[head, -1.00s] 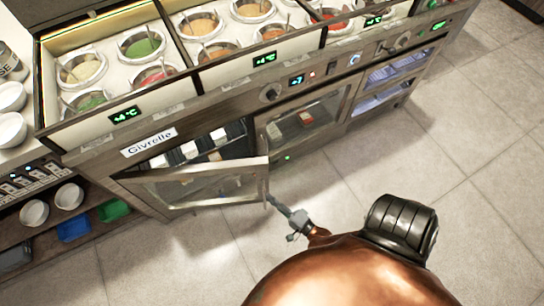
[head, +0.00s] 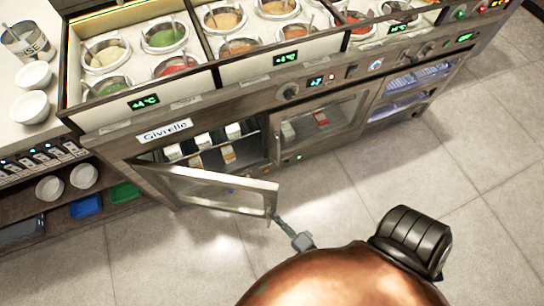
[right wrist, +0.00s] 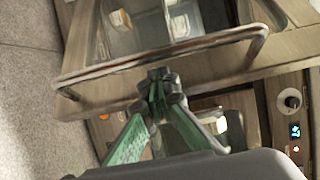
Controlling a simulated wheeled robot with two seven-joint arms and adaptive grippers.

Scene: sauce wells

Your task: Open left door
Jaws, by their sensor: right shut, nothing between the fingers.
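The left door (head: 225,178) of the counter's fridge is a framed glass door under the Givrelle label. It is hinged at its left side and stands partly open, angled out over the floor. My right gripper (head: 278,221) is at the door's free right edge, low down; I cannot tell whether it touches. In the right wrist view the closed fingertips (right wrist: 157,78) are beside the door's metal bar (right wrist: 165,58), with nothing between them. Cartons show on the shelf behind the door. My left gripper is out of view.
The middle door (head: 322,122) of the counter is closed. Sauce wells (head: 165,40) line the top. White bowls (head: 83,176) and blue and green bins stand on a shelf at left. The tiled floor (head: 480,240) in front is clear.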

